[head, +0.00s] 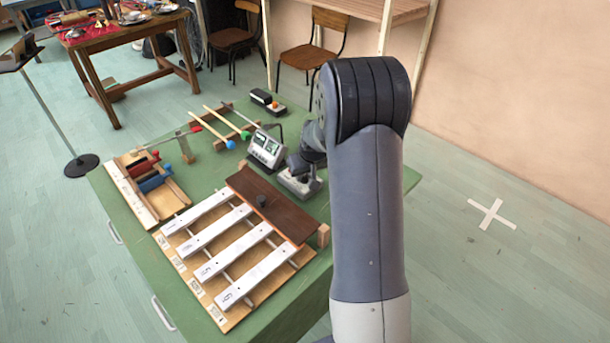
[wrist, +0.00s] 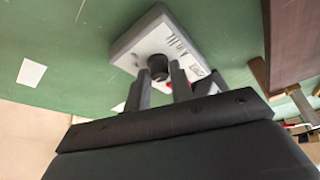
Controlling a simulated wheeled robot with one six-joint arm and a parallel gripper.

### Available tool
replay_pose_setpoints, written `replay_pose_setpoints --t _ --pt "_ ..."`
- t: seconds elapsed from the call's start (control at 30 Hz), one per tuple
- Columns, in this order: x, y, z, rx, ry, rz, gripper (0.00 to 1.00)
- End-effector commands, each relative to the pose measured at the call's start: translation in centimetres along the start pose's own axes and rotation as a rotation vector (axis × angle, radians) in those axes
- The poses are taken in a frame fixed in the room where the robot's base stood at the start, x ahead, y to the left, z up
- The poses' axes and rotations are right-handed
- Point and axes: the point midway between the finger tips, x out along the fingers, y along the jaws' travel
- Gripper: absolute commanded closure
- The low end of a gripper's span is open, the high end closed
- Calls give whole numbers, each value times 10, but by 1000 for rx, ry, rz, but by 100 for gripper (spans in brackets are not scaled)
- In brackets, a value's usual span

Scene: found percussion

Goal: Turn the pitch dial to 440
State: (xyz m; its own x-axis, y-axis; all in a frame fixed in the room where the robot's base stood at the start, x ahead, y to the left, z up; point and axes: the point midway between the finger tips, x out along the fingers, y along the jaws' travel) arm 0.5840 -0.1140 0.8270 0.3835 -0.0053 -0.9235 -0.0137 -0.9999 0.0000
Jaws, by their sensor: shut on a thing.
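The pitch dial (wrist: 158,65) is a black round knob on a pale grey box (wrist: 133,40) with dark printed marks, seen in the wrist view. My gripper (wrist: 161,74) has its two grey fingers on either side of the dial, shut on it. A red spot shows beside the right finger. The dial's setting cannot be read. In the head view the box (head: 297,186) stands on the green table, and my gripper (head: 304,163) is over it, partly hidden by my arm. A tuner-like device with a screen (head: 267,148) stands to its left.
A green table (head: 140,243) bears a xylophone with pale bars (head: 218,241) and a brown board (head: 272,208) close to the box.

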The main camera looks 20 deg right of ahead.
Motion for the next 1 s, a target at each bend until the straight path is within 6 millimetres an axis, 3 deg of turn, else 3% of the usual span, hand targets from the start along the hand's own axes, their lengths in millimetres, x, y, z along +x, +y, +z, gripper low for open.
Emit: replay_pose_setpoints --t 0.43,0.47,0.7,1.0 --pt "0 0 1 -10 -3 -4 100" --pt "0 0 1 -10 -3 -4 76" --pt "0 0 1 -10 -2 -4 57" --pt "-3 0 0 -9 0 -3 56"
